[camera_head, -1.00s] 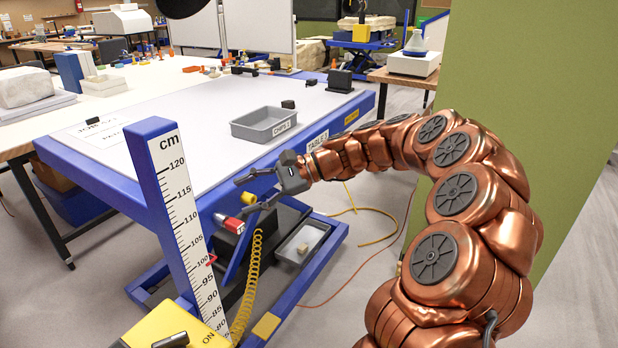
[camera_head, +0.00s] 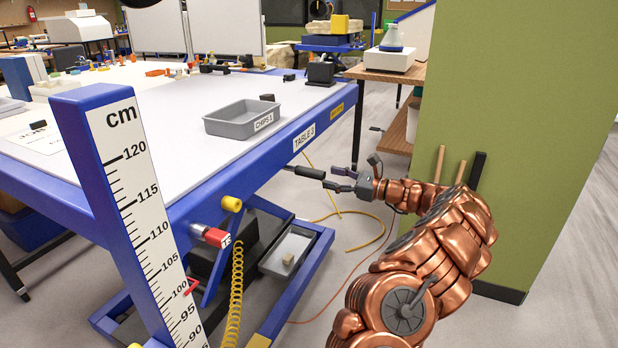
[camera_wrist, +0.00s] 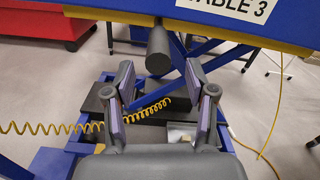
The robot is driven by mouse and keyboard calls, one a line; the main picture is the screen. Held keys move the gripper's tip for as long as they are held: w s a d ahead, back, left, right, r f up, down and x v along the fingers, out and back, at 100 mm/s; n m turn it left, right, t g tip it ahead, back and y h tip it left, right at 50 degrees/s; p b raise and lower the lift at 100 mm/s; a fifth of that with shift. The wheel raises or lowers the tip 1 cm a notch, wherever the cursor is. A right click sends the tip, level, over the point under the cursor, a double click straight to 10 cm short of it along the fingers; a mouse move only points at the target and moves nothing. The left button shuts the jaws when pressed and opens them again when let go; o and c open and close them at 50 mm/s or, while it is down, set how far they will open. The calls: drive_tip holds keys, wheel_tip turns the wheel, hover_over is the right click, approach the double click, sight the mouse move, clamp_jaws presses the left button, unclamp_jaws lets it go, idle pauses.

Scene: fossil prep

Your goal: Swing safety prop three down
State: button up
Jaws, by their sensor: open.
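A dark grey cylindrical grip (camera_head: 306,172) sticks out from under the front edge of the table marked TABLE 3 (camera_head: 270,147). In the wrist view this grip (camera_wrist: 159,50) is straight ahead, just beyond the fingertips and centred between them. It may be the end of the safety prop; the rest of the prop cannot be told apart from the blue frame behind. My gripper (camera_head: 331,177) is open and empty at the right of the grip. Its fingers (camera_wrist: 159,72) show on both sides in the wrist view, apart from the grip.
A red cylinder tagged T3 (camera_head: 215,236) and a yellow knob (camera_head: 231,203) are on the table's front. A coiled yellow hose (camera_head: 236,290) hangs there. A grey tray (camera_head: 240,119) stands on the table. A green wall (camera_head: 525,130) stands close behind my arm. Cables lie on the floor.

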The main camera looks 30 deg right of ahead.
sight(310, 173)
drive_tip(key=x, duration=0.7)
drive_tip(key=shift+w+a, duration=0.2)
drive_tip(key=shift+a, duration=0.1)
clamp_jaws()
idle(0.4)
